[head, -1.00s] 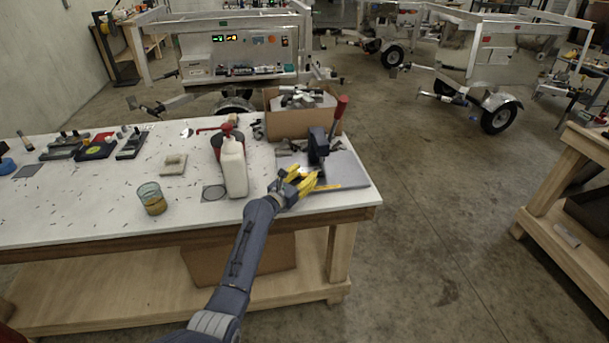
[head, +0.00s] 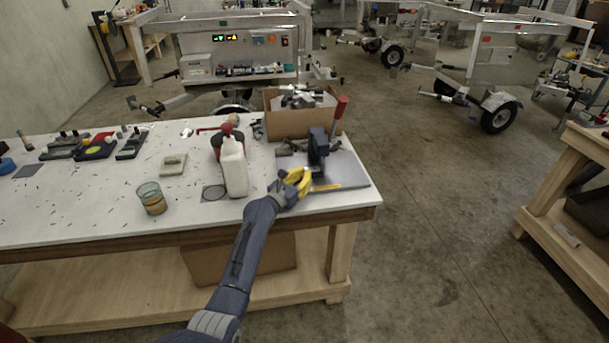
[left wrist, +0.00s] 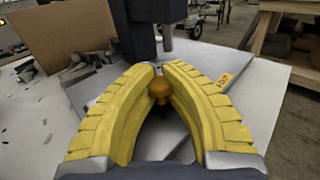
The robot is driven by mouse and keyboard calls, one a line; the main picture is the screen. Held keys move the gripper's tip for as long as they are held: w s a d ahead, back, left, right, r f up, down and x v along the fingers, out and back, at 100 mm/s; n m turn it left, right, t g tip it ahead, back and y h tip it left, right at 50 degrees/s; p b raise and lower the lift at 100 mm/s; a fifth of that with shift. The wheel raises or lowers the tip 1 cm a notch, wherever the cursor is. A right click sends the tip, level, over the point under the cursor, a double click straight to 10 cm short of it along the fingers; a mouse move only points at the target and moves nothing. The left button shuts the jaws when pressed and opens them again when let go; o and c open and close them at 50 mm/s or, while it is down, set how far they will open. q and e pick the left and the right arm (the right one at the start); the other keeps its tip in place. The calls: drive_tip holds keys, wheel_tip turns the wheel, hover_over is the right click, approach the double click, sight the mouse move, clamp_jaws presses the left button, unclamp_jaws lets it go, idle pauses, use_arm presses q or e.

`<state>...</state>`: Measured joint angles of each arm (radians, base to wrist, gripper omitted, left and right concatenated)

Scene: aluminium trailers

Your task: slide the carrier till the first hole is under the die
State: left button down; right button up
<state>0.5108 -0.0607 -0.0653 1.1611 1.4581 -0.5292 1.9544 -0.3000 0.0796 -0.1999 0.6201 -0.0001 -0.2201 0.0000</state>
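The dark blue press (head: 318,146) with a red-gripped lever (head: 341,107) stands on a grey plate at the right end of the white bench. My left gripper (head: 304,176) is in front of it, its yellow fingers drawn together. In the left wrist view, the fingers (left wrist: 158,68) close around a small brass-coloured knob (left wrist: 159,91) near their tips. The press body (left wrist: 139,38) and a grey ram (left wrist: 167,36) rise just beyond the tips. The carrier is mostly hidden by the fingers; its holes and the die cannot be made out. My right gripper is out of view.
A white bottle (head: 233,168) and a glass of amber liquid (head: 152,198) stand left of my left arm. A cardboard box (head: 290,122) of metal parts sits behind the press. A yellow strip (head: 327,187) lies on the grey plate (head: 352,172) near the bench's front edge.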

use_arm(q)
drive_tip(key=shift+d+r, duration=0.1)
drive_tip(key=shift+r, duration=0.2)
drive_tip(key=shift+w+d+r, duration=0.1)
drive_tip(key=shift+w+d, duration=0.1)
drive_tip(key=shift+d, duration=0.4)
drive_tip(key=shift+w+d, duration=0.2)
drive_tip(key=shift+d, duration=0.4)
drive_tip(key=c, duration=1.7)
unclamp_jaws()
drive_tip(key=shift+r, duration=0.15)
drive_tip(key=o, duration=0.5)
drive_tip(key=shift+s+a+f, duration=0.1)
drive_tip(key=shift+f, duration=0.1)
drive_tip(key=shift+c, duration=0.2)
drive_tip(key=shift+f, duration=0.1)
drive_tip(key=shift+s+a, duration=0.2)
drive_tip(key=shift+s, duration=0.15)
drive_tip(key=v, duration=1.1)
drive_tip(key=shift+s+a, duration=0.1)
